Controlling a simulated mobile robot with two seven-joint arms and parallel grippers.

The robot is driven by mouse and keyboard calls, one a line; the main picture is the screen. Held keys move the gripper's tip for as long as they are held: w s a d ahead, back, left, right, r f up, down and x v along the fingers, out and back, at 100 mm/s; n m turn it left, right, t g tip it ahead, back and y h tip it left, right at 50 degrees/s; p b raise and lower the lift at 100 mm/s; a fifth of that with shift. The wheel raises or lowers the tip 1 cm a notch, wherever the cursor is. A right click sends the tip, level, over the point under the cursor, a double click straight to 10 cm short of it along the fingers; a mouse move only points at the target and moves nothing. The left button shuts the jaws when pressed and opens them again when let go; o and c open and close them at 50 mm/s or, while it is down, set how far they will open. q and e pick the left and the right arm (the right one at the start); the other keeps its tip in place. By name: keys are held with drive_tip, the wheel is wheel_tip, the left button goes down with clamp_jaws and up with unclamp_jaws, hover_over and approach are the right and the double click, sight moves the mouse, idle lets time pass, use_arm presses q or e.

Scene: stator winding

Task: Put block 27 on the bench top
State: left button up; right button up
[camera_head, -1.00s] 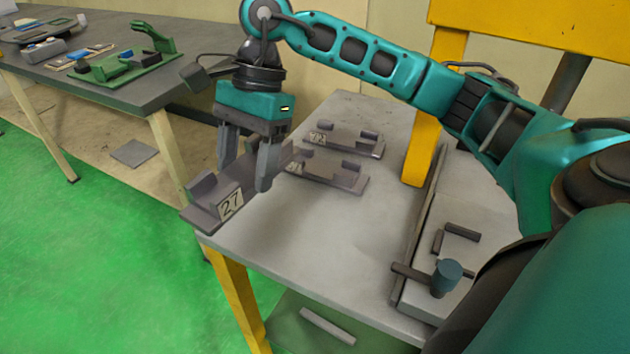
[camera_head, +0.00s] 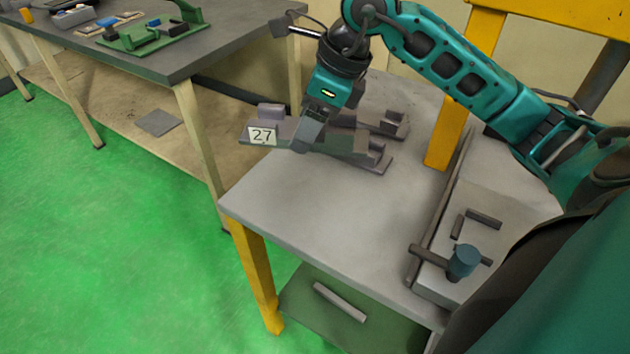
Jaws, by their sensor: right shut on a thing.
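Block 27 (camera_head: 262,136) is a grey block with raised ends and a white label reading 27. My right gripper (camera_head: 305,142) is shut on it and holds it at the far left side of the bench. Its labelled end juts out past the bench's left edge. The bench top (camera_head: 310,230) is a grey slab on yellow legs. I cannot tell whether the block touches the bench or the blocks behind it. My left gripper is not in view.
Two similar grey blocks lie on the bench, one (camera_head: 372,162) just right of the gripper and partly hidden, another (camera_head: 390,125) behind. A blue-headed tool (camera_head: 463,261) stands at the right. A second table (camera_head: 190,62) holds a green fixture (camera_head: 150,38). The bench's front middle is clear.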

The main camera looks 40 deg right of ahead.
drive_tip(key=b, duration=0.1)
hover_over(302, 199)
drive_tip(key=d, duration=0.1)
drive_tip(key=f, duration=0.6)
drive_tip(key=s+f, duration=0.1)
drive_tip(key=f, duration=0.3)
wheel_tip(302, 199, down, 4)
drive_tip(key=shift+r+b, duration=0.25)
drive_tip(key=shift+b, duration=0.05)
drive_tip(key=shift+f, duration=0.4)
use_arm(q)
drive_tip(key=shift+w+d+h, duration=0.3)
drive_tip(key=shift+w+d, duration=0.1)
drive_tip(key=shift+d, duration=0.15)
use_arm(e)
drive_tip(key=shift+f, duration=0.15)
drive_tip(key=o, duration=1.5)
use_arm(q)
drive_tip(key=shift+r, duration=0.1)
